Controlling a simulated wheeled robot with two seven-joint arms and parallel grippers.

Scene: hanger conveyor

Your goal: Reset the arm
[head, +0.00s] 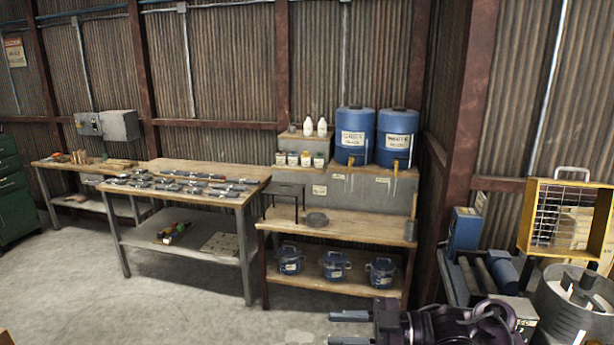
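My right gripper (350,328) is at the bottom of the head view, right of the middle, with its dark wrist coming in from the right. Its two grey fingers point left and stand apart, with only bare floor between them. It holds nothing that I can see. The lower finger is close to the picture's bottom edge. My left gripper and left arm are not in view.
A paint bench (349,230) with two blue drums (355,140) stands beyond the gripper. A wooden table (185,172) with several metal parts is to its left. A grey barrel (560,305) and yellow-framed heater (533,225) stand at right. The concrete floor (150,310) is clear.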

